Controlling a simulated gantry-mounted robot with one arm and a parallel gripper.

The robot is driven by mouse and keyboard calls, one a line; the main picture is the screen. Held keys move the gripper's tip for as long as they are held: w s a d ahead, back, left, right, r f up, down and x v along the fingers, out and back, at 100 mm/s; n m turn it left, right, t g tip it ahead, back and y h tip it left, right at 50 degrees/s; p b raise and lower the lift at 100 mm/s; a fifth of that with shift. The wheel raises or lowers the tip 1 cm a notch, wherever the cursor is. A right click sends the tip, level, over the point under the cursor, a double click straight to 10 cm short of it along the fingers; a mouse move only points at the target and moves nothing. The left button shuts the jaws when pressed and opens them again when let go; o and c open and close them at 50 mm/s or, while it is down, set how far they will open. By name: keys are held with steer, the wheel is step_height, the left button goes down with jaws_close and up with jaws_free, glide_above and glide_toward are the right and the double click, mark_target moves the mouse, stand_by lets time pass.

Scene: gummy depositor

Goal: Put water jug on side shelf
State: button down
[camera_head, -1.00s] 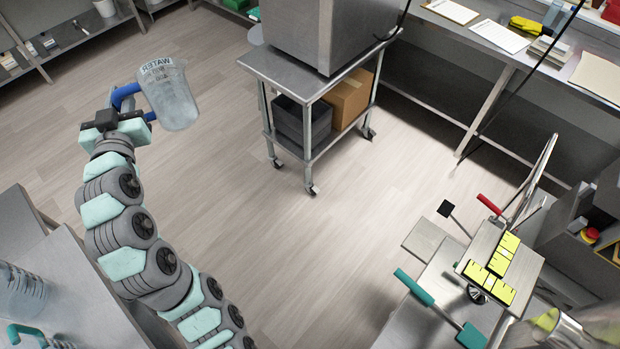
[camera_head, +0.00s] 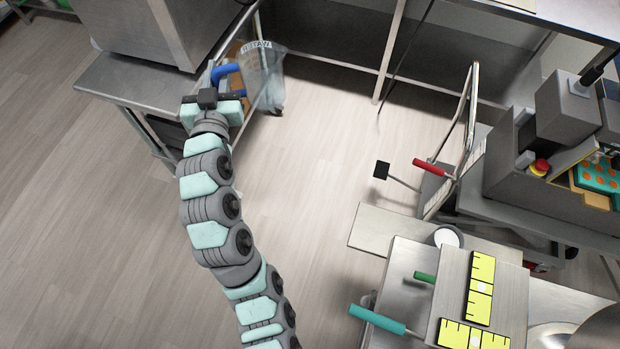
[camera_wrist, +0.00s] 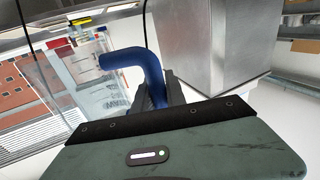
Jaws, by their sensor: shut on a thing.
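The water jug (camera_head: 264,78) is a clear, tapered container with dark lettering and a blue handle (camera_head: 226,72). My gripper (camera_head: 222,98) is shut on the blue handle and holds the jug off the floor, to the gripper's right in the head view. In the wrist view the blue handle (camera_wrist: 135,62) rises between the dark fingers, and the clear jug body (camera_wrist: 75,90) fills the left side. The jug looks close to upright in the head view. I cannot tell which surface is the side shelf.
A steel cart (camera_head: 112,82) carrying a large steel box stands just left of the jug. A long steel table (camera_head: 340,40) runs behind it. The depositor machine, with yellow-marked plates (camera_head: 480,288) and protruding handles, stands at the lower right. Open floor (camera_head: 310,170) lies between.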

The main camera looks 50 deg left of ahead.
steer(key=w+d+f+m+t+h+b, duration=0.35)
steer(key=w+d+f+b, duration=0.35)
steer(key=w+d+f, duration=0.55)
steer(key=w+d+f+m+t+h+b, duration=0.35)
steer(key=w+d+f+b, duration=0.45)
steer(key=d+f, duration=0.8)
step_height(320, 180, down, 18)
steer(key=d+b, duration=0.1)
steer(key=b, duration=0.5)
steer(key=shift+w+d+g+h, duration=0.15)
steer(key=shift+w+g+h, duration=0.15)
steer(key=shift+w, duration=0.1)
steer(key=shift+f, duration=0.1)
steer(key=c, duration=1.4)
jaws_free()
steer(key=shift+o, duration=0.2)
steer(key=p+v, duration=0.2)
steer(key=v, duration=1)
steer(key=shift+p, duration=0.4)
